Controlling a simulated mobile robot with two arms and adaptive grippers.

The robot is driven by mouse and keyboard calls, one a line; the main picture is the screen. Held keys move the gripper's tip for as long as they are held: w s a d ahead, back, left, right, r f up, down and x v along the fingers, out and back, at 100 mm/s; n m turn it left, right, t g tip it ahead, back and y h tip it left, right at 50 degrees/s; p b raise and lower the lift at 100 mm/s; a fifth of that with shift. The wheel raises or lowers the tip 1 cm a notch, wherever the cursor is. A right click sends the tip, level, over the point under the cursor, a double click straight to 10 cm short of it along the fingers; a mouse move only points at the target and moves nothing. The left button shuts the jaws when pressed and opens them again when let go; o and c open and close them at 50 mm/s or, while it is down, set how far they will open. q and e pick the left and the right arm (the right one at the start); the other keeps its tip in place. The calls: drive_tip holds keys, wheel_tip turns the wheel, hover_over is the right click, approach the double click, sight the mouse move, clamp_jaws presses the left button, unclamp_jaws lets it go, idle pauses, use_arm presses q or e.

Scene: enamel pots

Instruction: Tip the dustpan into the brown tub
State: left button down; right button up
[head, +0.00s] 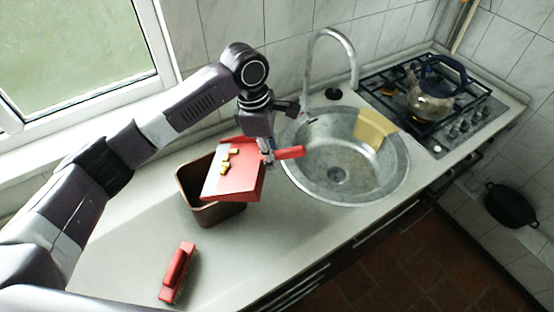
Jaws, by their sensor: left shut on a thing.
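The red dustpan (234,183) is held up by my left gripper (268,160), which is shut on its red handle. Several small yellow pieces (228,158) lie on the pan near its far left part. The brown tub (190,189) stands on the counter, and the dustpan is over it, hiding much of its opening and right side. The pan looks slightly tilted, its open edge toward the left over the tub. My right gripper is not in view.
A red brush (176,271) lies on the counter in front. A round steel sink (345,180) with a faucet (333,40) and a yellow cloth (375,128) is at right. A kettle (433,98) stands on the stove (450,125). The counter between brush and sink is clear.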

use_arm(q)
drive_tip(key=shift+w+a+r+h, duration=0.15)
drive_tip(key=shift+a+r+h, duration=0.6)
drive_tip(key=shift+a+h, duration=0.05)
drive_tip(key=shift+a+r, duration=0.2)
drive_tip(key=shift+r, duration=0.05)
drive_tip(key=shift+a+r+h, duration=0.2)
drive_tip(key=shift+a+h, duration=0.05)
drive_tip(key=shift+h, duration=0.25)
drive_tip(key=shift+a+r+h, duration=0.6)
drive_tip(key=shift+a, duration=0.15)
drive_tip(key=shift+a+r+h, duration=0.25)
drive_tip(key=shift+a+h, duration=0.05)
drive_tip(key=a+r+h, duration=0.2)
drive_tip(key=a+h, duration=0.2)
drive_tip(key=a, duration=0.2)
drive_tip(key=shift+w+r, duration=0.15)
drive_tip(key=shift+r, duration=0.25)
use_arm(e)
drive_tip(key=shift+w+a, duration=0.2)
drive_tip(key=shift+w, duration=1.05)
